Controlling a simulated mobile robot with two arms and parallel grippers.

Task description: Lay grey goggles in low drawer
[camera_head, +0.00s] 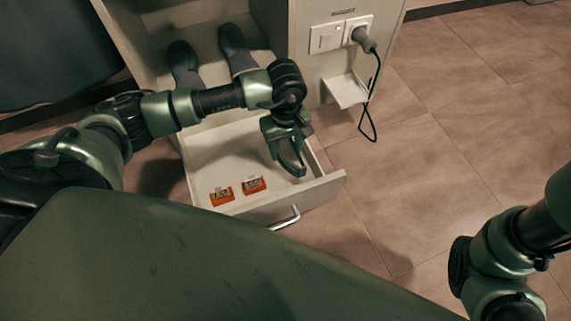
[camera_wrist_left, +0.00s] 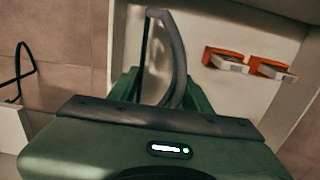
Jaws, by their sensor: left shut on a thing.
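My left gripper (camera_head: 288,150) hangs over the right side of the open low drawer (camera_head: 215,150), pointing down. It is shut on the grey goggles (camera_head: 291,166), a dark grey curved piece reaching below the fingers. In the left wrist view the goggles (camera_wrist_left: 179,62) stand out between the fingers of the gripper (camera_wrist_left: 160,92), above the pale drawer floor (camera_wrist_left: 215,22). I cannot tell if they touch the floor. Of my right arm only links show at the lower right; its gripper is out of view.
Two orange-and-white items (camera_head: 222,196) lie at the drawer's front left. The drawer front has a metal handle (camera_head: 288,217). Dark boots (camera_head: 184,65) stand in the compartment above. A plugged cable (camera_head: 370,110) and small shelf (camera_head: 347,91) are on the cabinet side. The drawer middle is clear.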

